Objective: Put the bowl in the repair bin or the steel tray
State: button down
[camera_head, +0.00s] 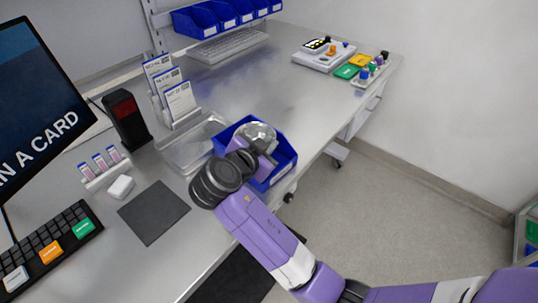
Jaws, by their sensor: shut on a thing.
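The bowl (258,134) looks shiny and grey-silver. It is at the end of my gripper (260,148), which is shut on it, and it shows over the blue repair bin (285,164). My wrist and hand hide the fingertips and the near side of the bin. I cannot tell whether the bowl touches the bin's floor or walls. The shallow steel tray (180,156) lies on the table just left of the bin, partly covered by my wrist at its right side.
A card rack (178,105) and black device (126,121) stand behind the tray. A dark mat (153,213), white box (121,187) and keyboard (47,247) lie to the left. The table's right edge is close to the bin. The table behind the bin is clear.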

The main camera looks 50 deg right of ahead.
jog(key=shift+f, duration=2.3)
jog(key=shift+f, duration=0.1)
jog(key=c, duration=1.5)
grip_release()
jog(key=shift+c, duration=0.2)
jog(key=b+v, duration=0.2)
jog(key=v, duration=1)
